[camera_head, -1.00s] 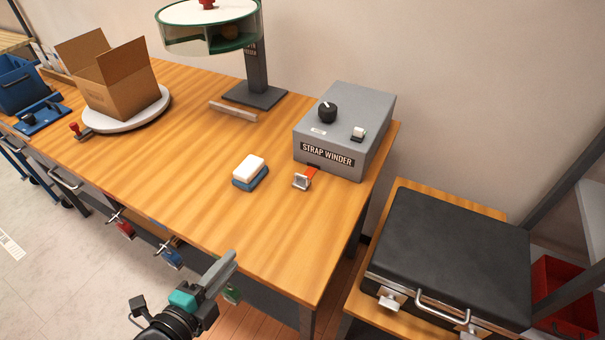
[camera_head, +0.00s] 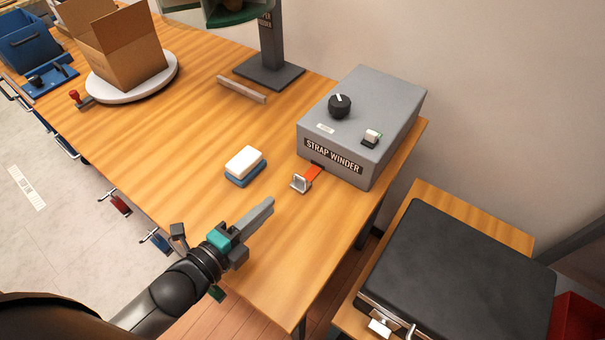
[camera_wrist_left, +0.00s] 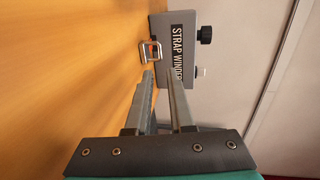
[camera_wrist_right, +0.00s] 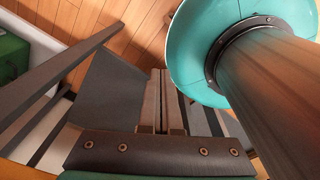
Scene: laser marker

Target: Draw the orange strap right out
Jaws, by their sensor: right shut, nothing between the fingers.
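The grey strap winder (camera_head: 352,125) stands on the wooden table, and a short orange strap (camera_head: 314,172) comes out low on its front. A metal buckle (camera_head: 300,183) is at the strap's free end, just above or on the tabletop. My left gripper (camera_head: 270,203) is to the left of and nearer than the buckle, apart from it. In the left wrist view its fingers (camera_wrist_left: 159,78) are parted and empty, with the buckle (camera_wrist_left: 150,51) beyond their tips. My right gripper (camera_wrist_right: 160,75) shows only in its wrist view, its fingers together, away from the winder.
A white and blue block (camera_head: 245,166) lies left of the buckle. A stand (camera_head: 269,72) with a bar before it is behind. A cardboard box (camera_head: 115,50) sits on a turntable at the back left. A black case (camera_head: 455,270) lies on the lower bench to the right.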

